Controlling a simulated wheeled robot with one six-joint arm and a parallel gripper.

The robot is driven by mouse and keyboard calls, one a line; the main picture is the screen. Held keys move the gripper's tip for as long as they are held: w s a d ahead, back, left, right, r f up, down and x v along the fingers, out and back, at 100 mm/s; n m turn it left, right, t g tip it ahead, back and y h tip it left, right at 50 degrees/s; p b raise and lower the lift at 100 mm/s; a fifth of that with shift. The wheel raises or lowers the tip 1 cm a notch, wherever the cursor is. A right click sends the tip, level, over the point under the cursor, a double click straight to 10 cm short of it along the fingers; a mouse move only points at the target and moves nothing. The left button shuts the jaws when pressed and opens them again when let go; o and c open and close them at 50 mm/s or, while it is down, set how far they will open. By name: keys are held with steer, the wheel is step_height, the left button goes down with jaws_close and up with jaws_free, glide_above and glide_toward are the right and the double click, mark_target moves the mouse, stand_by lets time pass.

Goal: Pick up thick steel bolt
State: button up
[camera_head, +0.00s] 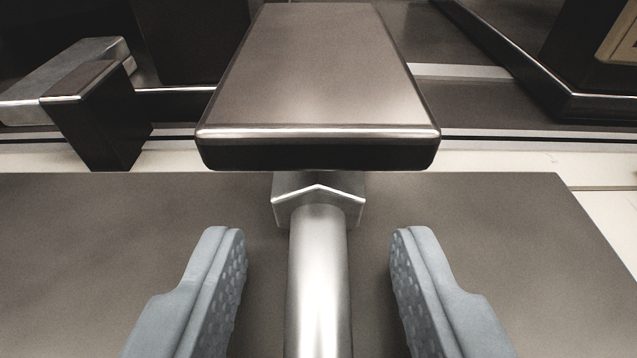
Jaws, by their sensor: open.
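The thick steel bolt (319,280) is a shiny silver shaft seen in the middle of the head camera view. It runs from the bottom edge up toward a notched metal support (350,192). Its near end is cut off by the picture's edge. My gripper (318,250) is open, with one blue-grey textured finger on each side of the bolt. A gap shows between each finger and the shaft, so neither appears to touch it.
A dark block (318,85) with a bright front edge stands directly beyond the bolt, above the support. A wide dark flat surface (110,245) lies below. A smaller dark bracket (95,110) stands at the left, and dark structures (585,60) at the right.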

steer(key=shift+c, duration=0.4)
jaws_close()
steer(key=shift+r, duration=0.15)
steer(key=shift+s+r, duration=0.15)
steer(key=shift+s, duration=0.1)
steer(key=s, duration=1.7)
steer(key=shift+s, duration=0.3)
